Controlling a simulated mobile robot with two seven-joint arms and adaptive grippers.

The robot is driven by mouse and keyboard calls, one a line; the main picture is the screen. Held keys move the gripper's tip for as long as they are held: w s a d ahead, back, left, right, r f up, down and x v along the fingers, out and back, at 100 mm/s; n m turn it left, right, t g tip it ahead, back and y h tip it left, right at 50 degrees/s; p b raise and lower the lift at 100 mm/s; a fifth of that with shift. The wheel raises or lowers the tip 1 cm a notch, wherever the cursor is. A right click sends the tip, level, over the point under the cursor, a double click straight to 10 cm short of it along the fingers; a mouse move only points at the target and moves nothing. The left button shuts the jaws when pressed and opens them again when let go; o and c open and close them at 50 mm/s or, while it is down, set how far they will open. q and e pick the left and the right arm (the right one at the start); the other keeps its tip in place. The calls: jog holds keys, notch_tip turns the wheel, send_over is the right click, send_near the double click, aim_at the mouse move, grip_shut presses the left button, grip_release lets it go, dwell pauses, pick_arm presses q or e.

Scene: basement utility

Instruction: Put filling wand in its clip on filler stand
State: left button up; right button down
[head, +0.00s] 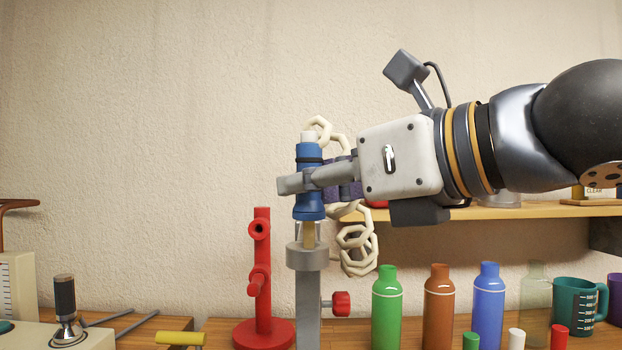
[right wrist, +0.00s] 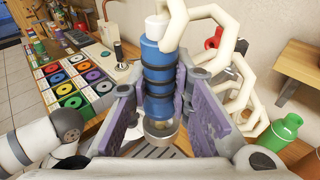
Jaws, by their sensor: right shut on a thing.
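The filling wand (head: 309,182) has a blue ribbed grip, a white top and a pale linked hose. My right gripper (head: 297,184) is shut on the blue grip and holds the wand nearly upright. In the right wrist view the grip (right wrist: 158,75) sits between the purple finger pads. The wand's tan lower end (head: 309,236) is at the mouth of a grey collar on a grey post (head: 309,300) with a red knob. I cannot tell how far it is inside. A red stand (head: 262,290) with two side pegs is just left. I cannot tell which part is the clip.
Green (head: 386,305), brown (head: 438,305) and blue (head: 487,300) bottles stand right of the post, with a teal measuring jug (head: 578,305) beyond. A wooden shelf (head: 480,212) runs behind my right gripper. The hose (head: 357,245) hangs close to the post. Color discs (right wrist: 70,87) lie on the bench.

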jog(key=shift+w+f, duration=0.1)
jog(key=shift+f, duration=0.5)
jog(key=c, duration=1.4)
grip_release()
jog(key=shift+s, duration=0.2)
jog(key=v, duration=0.8)
jog(key=shift+s+r, duration=0.2)
jog(key=shift+s, duration=0.15)
